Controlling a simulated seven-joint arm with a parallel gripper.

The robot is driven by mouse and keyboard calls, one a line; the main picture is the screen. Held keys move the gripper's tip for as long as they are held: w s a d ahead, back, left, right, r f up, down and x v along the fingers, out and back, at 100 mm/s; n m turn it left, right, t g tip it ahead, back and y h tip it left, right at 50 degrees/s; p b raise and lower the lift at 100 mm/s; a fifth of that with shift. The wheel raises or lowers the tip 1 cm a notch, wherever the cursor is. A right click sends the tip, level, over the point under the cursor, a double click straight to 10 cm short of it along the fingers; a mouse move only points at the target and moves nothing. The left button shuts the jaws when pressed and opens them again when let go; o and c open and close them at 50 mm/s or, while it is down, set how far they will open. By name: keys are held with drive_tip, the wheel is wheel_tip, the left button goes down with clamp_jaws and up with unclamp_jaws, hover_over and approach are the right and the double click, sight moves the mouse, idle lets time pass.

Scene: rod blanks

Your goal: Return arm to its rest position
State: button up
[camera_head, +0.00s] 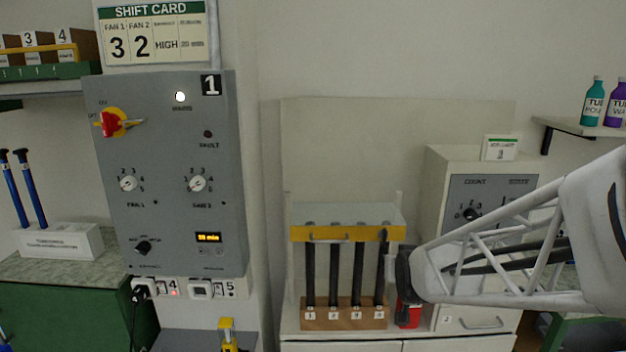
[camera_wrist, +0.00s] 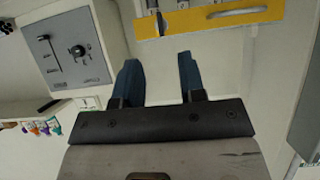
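My gripper (camera_head: 389,248) is at the right end of the rod rack, close to the yellow bar (camera_head: 340,234), with my arm reaching in from the right. In the wrist view my gripper (camera_wrist: 160,72) has its two blue-grey fingers apart, with nothing visible between them. Several dark rods (camera_head: 335,272) stand upright in a wooden block (camera_head: 344,318) with numbered labels. The yellow bar (camera_wrist: 225,18) also shows at the top of the wrist view, beyond the fingertips. I cannot tell whether the gripper touches the bar.
A white cabinet with a grey dial panel (camera_head: 490,195) stands right of the rack. A red object (camera_head: 408,314) is below my gripper. A grey control box (camera_head: 170,175) is on the left wall. A shelf with bottles (camera_head: 592,102) is at the far right.

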drive_tip(key=s+a+r+g, duration=0.1)
drive_tip(key=s+g, duration=0.8)
drive_tip(key=s, duration=2)
wheel_tip(320, 180, up, 2)
drive_tip(key=shift+r, duration=0.1)
drive_tip(key=shift+w, duration=0.1)
